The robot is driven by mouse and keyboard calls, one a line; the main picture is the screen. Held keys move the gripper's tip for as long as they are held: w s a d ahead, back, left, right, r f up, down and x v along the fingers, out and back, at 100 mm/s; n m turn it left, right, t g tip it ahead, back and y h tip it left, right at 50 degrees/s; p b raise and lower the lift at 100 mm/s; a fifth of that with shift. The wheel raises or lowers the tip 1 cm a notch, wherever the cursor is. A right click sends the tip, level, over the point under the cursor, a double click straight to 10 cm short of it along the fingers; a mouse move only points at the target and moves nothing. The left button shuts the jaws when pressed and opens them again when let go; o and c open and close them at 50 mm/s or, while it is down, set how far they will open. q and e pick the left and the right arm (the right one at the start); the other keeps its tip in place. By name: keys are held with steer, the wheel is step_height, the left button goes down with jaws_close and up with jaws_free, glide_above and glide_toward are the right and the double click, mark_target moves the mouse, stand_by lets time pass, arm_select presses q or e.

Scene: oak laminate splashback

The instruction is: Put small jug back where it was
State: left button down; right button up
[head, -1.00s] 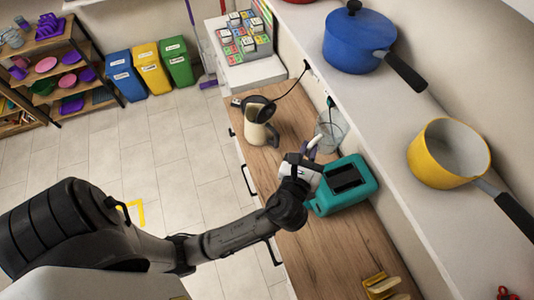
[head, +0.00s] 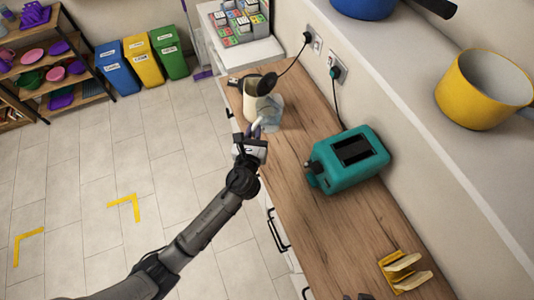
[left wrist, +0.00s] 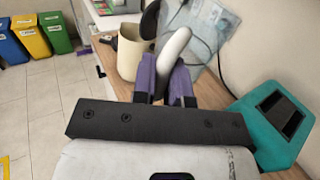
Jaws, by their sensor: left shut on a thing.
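The small jug is clear glass with a pale handle. It shows in the head view (head: 271,112) at the counter's left edge, close against a beige kettle-like vessel (head: 256,101). In the left wrist view the glass jug (left wrist: 208,32) is beyond the fingers, its pale handle between them. My left gripper (head: 256,131) is shut on this handle; its purple fingers also show in the left wrist view (left wrist: 166,76). The jug's lower part is hard to see, so I cannot tell whether it touches the counter.
A teal toaster (head: 349,160) stands on the wooden counter (head: 315,225), its cord running to the wall. A yellow rack (head: 404,270) sits nearer. The counter between jug and toaster is clear.

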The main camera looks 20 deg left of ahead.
steer(key=f+b, duration=0.4)
steer(key=f, duration=0.1)
steer(key=f+b, duration=0.5)
steer(key=f, duration=0.1)
steer(key=shift+w+a, duration=0.1)
steer(key=shift+a, duration=0.1)
arm_select(q)
steer(key=w+a+f+h+b, duration=0.1)
steer(key=w+f, duration=0.1)
steer(key=f, duration=0.5)
steer(key=w+f+m+h+b, duration=0.1)
steer(key=w+f, duration=0.1)
steer(key=f, duration=0.6)
steer(key=w+a+f+m+h+b, duration=0.1)
steer(key=w+f, duration=0.1)
steer(key=f, duration=0.5)
steer(key=shift+w+a+f, duration=0.3)
steer(key=shift+a+f, duration=0.05)
steer(key=shift+f, duration=0.05)
arm_select(e)
step_height(320, 180, down, 3)
steer(key=shift+d+f, duration=0.15)
arm_select(q)
steer(key=shift+f+b, duration=0.1)
steer(key=shift+b, duration=0.2)
